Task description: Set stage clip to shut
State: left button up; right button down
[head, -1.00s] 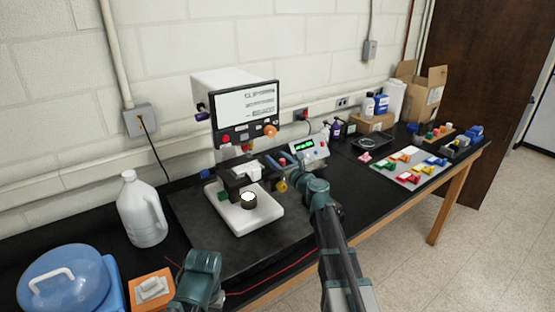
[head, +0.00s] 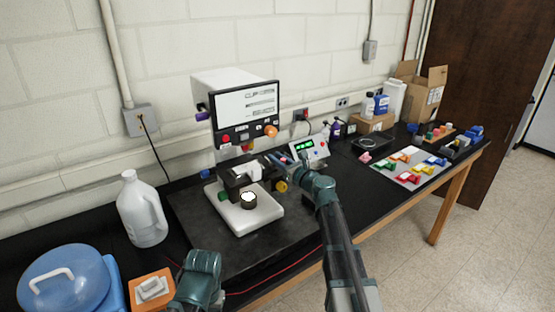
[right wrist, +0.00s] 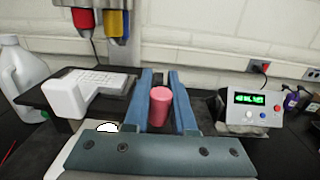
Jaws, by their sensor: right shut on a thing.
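The microscope-like stage instrument has a black stage (head: 232,179) with a white block (head: 250,171) on it, above a white base (head: 252,218). My right gripper (head: 281,159) is at the right side of this stage. In the right wrist view its two blue fingers (right wrist: 160,85) stand on either side of a pink-red cylindrical knob (right wrist: 159,106), shut on it. The white block (right wrist: 90,92) lies left of the fingers. I cannot make out how the knob joins the clip. Only part of my left arm shows; its gripper is out of view.
A screen (head: 247,104) above the stage carries small text, hard to read. A meter with green digits (head: 309,151) stands to the right. A white jug (head: 142,208) stands at left. Coloured blocks lie on a pale mat (head: 425,157) further right.

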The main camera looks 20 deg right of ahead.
jog(key=n+g+y, duration=0.1)
jog(key=w+n+y, duration=0.1)
jog(key=y, duration=0.1)
jog(key=shift+d+n+g+y, duration=0.1)
jog(key=shift+n+g+y, duration=0.2)
jog(key=shift+g, duration=0.1)
jog(key=n+g+y, duration=0.2)
jog(key=w+n+g+y, duration=0.1)
jog(key=g+y, duration=0.1)
jog(key=shift+a+n, duration=0.25)
jog(key=shift+n, duration=0.05)
jog(key=n+g, duration=0.1)
jog(key=n+g+y, duration=0.1)
jog(key=g+y, duration=0.1)
jog(key=shift+a+n+g, duration=0.25)
jog(key=shift+n+g, duration=0.15)
jog(key=shift+a+n+g+y, duration=0.25)
jog(key=shift+n+g+y, duration=0.25)
jog(key=shift+n+g, duration=0.5)
jog(key=shift+s+g, duration=0.1)
jog(key=shift+g, duration=0.4)
jog(key=c, duration=0.7)
grip_release()
